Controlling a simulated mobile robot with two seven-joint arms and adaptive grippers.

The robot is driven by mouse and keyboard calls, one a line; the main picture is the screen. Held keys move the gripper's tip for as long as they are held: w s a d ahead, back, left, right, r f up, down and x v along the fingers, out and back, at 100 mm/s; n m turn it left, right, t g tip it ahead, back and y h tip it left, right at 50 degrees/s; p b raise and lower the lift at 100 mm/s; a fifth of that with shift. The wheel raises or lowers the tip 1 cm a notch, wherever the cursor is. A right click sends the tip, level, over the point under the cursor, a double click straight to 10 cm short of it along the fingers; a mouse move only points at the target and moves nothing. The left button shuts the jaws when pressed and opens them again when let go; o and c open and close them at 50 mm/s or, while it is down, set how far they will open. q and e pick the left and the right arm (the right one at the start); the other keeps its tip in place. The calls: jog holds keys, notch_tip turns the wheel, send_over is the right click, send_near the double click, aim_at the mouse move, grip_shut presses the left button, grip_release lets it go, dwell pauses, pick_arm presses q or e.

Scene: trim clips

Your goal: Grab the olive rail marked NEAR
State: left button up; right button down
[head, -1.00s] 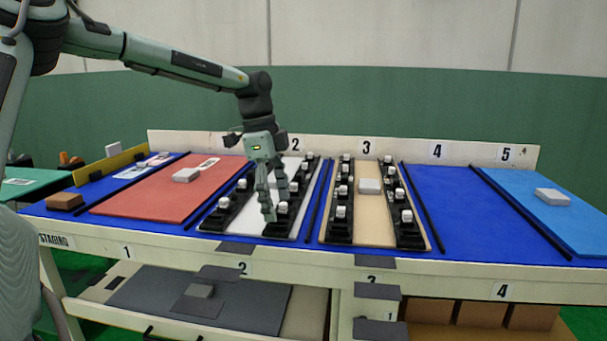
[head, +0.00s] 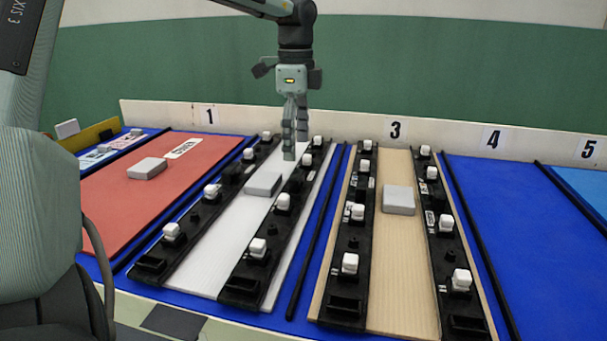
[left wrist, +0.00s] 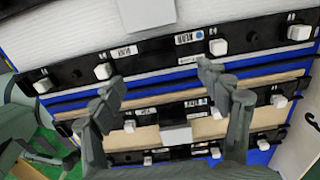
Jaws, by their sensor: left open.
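No rail looks clearly olive; all appear near-black with white knobs. The white panel carries a left rail (head: 193,213) and a right rail (head: 268,228). The wooden panel carries another left rail (head: 350,226) and right rail (head: 452,252). My left gripper (head: 295,148) is open and empty, pointing down near the far end of the white panel's right rail. My right gripper is not in view.
White blocks sit on the white panel (head: 265,184), the wooden panel (head: 398,200) and the red panel (head: 147,168). A numbered back board (head: 350,127) stands behind. Thin black dividers separate the bays. Bay 4's blue surface (head: 510,240) is clear.

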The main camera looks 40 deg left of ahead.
aim_at(297, 174)
pick_arm(q)
jog(key=shift+w+a+f, duration=0.1)
jog(key=shift+f, duration=0.1)
jog(key=shift+s+f, duration=0.2)
jog(key=shift+f, duration=1.3)
jog(key=f, duration=0.3)
jog(key=shift+s+d+f+p, duration=0.1)
jog(key=shift+d+f+p, duration=0.1)
jog(key=shift+f+p, duration=0.15)
jog(key=shift+f, duration=0.25)
jog(key=c, duration=1.4)
jog(key=shift+c, duration=0.5)
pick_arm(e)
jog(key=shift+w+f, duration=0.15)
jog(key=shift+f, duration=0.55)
pick_arm(q)
jog(key=shift+r, duration=0.2)
